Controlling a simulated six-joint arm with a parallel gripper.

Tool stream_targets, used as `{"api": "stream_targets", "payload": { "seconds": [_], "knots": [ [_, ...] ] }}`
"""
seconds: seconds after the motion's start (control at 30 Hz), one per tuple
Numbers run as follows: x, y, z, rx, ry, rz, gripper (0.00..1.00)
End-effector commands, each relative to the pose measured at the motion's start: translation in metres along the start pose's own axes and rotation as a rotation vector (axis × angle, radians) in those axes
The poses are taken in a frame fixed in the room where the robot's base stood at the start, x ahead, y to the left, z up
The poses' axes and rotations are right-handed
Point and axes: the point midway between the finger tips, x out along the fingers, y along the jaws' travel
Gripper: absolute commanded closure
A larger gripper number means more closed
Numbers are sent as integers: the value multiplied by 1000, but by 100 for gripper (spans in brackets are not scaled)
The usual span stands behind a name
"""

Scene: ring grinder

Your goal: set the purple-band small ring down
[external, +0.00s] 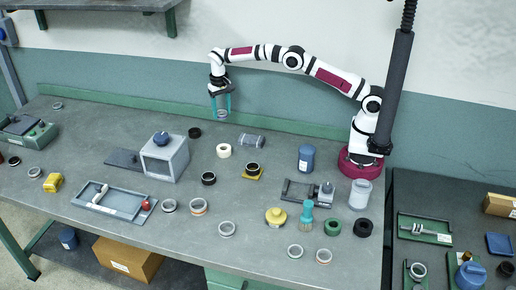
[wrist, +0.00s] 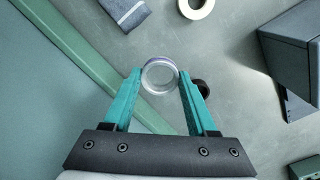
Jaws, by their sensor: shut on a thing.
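My gripper (external: 220,106) is at the back of the bench with its teal fingers pointing down. The purple-band small ring (wrist: 160,76) is between the fingertips in the wrist view, a silvery ring with a purple band along its upper edge. My gripper (wrist: 160,82) is shut on it. In the external view the ring (external: 222,113) is small at the fingertips. It appears to be held above the bench, but the exact height is hard to tell.
A black ring (external: 195,132) and a cream tape roll (external: 224,151) lie near the gripper. A grey box machine (external: 165,158) stands front left of it. A folded grey cloth (external: 251,140) lies to the right. The green rail (wrist: 75,62) runs along the back edge.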

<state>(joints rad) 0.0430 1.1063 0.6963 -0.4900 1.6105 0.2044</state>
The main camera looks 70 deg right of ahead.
Motion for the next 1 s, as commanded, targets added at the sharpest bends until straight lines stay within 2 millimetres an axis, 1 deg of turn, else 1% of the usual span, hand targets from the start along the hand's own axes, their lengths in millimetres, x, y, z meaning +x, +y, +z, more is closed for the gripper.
{"api": "stream_targets", "payload": {
  "seconds": [0.07,0.17,0.23,0.3,0.4,0.53,0.67,0.7,0.9,1.0],
  "knots": [
    [2,-4,-8,-19,1,-6,100],
    [5,-5,-11,-35,-1,-10,100],
    [18,-6,-12,-40,-2,-10,100],
    [36,-6,-12,-41,-3,-10,100],
    [57,-6,-12,-39,-2,-12,100],
    [75,-7,-12,-38,0,-12,100],
    [99,-7,-12,-38,0,-13,100],
    [102,-7,-12,-38,1,-14,100],
    [102,-8,-13,-37,3,-14,100],
    [105,-7,-13,-37,2,-14,100]
  ]
}}
